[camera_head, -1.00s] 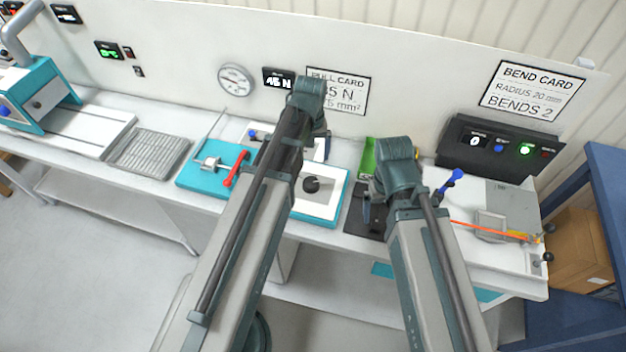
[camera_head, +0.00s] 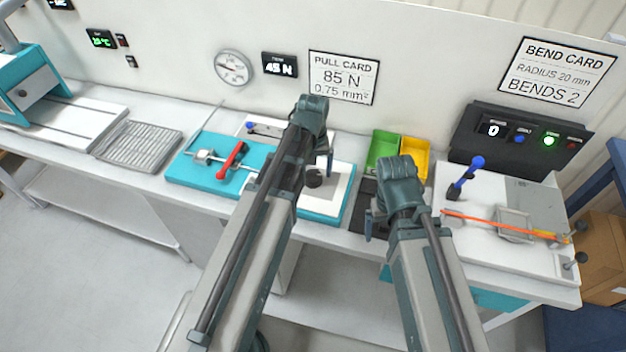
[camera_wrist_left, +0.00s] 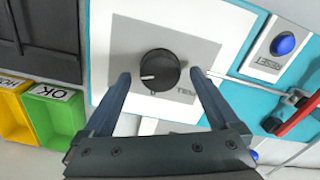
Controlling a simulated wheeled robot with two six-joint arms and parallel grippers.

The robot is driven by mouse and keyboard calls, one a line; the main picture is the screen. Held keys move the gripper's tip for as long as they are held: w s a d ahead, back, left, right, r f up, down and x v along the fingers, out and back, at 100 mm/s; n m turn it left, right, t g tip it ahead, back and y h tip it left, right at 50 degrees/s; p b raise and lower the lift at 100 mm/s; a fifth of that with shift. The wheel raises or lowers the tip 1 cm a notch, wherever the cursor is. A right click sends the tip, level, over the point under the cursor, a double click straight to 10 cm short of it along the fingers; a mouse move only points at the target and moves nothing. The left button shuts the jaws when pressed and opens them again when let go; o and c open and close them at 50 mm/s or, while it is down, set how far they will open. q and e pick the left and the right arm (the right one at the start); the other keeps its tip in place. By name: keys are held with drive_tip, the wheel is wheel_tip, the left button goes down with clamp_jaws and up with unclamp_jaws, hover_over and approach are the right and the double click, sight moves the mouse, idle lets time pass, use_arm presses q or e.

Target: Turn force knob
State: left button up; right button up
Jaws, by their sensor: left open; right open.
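The black round force knob (camera_wrist_left: 158,70) with a white pointer mark sits on a grey and white plate of the teal pull unit in the left wrist view. It also shows in the head view (camera_head: 314,178), partly beside my left arm. My left gripper (camera_wrist_left: 160,77) is open, its two fingers on either side of the knob in the wrist view; I cannot tell whether they touch it. The display (camera_head: 280,66) reads 45 N. The pull card (camera_head: 343,77) reads 85 N, 0.75 mm². My right gripper (camera_head: 370,226) is open and empty over the bench front.
A red lever (camera_head: 231,160) and a blue reset button (camera_wrist_left: 284,43) are on the same unit. Green (camera_head: 383,146) and yellow (camera_head: 415,158) bins stand to its right. The bending station with a blue-handled lever (camera_head: 468,176) is further right.

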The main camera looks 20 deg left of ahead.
use_arm(q)
drive_tip(key=shift+f, duration=0.55)
use_arm(e)
drive_tip(key=shift+f, duration=0.5)
use_arm(q)
drive_tip(key=shift+r, duration=0.1)
drive_tip(key=shift+c, duration=0.3)
drive_tip(key=c, duration=1.3)
drive_tip(key=shift+m, duration=0.3)
drive_tip(key=m, duration=1.3)
